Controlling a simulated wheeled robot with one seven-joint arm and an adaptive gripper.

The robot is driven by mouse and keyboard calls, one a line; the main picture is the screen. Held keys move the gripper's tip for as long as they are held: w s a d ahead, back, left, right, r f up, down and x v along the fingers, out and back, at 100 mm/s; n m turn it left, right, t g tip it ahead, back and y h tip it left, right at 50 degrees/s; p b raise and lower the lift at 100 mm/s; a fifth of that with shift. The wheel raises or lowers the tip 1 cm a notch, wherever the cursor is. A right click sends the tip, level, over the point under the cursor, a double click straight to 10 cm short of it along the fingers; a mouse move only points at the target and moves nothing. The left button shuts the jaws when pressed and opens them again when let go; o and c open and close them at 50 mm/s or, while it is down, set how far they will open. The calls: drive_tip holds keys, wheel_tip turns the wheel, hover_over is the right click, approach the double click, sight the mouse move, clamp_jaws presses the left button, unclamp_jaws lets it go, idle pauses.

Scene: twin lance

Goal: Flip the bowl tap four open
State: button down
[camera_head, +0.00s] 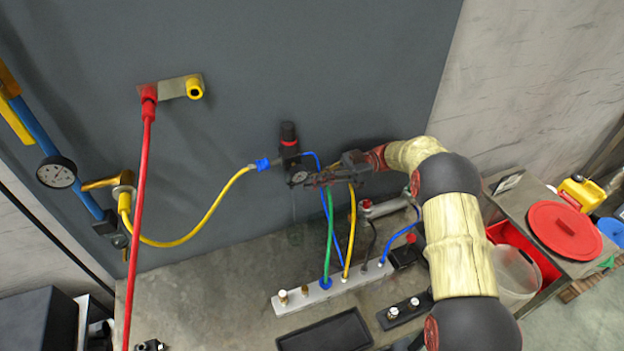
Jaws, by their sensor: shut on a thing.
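A black regulator unit (289,142) with a red ring is on the grey panel, near the middle of the head view. A small round gauge (299,177) shows at its lower end. I cannot make out any tap number.
Yellow, blue and green hoses hang close around my gripper. A grey manifold block (334,288) and a black tray (325,331) are on the bench below. A red pipe (140,220) stands at left. A red lid (565,230) lies at right.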

drive_tip(key=shift+r, duration=0.1)
drive_tip(key=c, duration=2.1)
unclamp_jaws()
drive_tip(key=shift+a, duration=0.1)
drive_tip(key=shift+o, duration=0.6)
drive_tip(key=v, duration=0.7)
drive_tip(key=shift+w, duration=0.25)
drive_tip(key=shift+s+d, duration=0.15)
drive_tip(key=shift+d, duration=0.1)
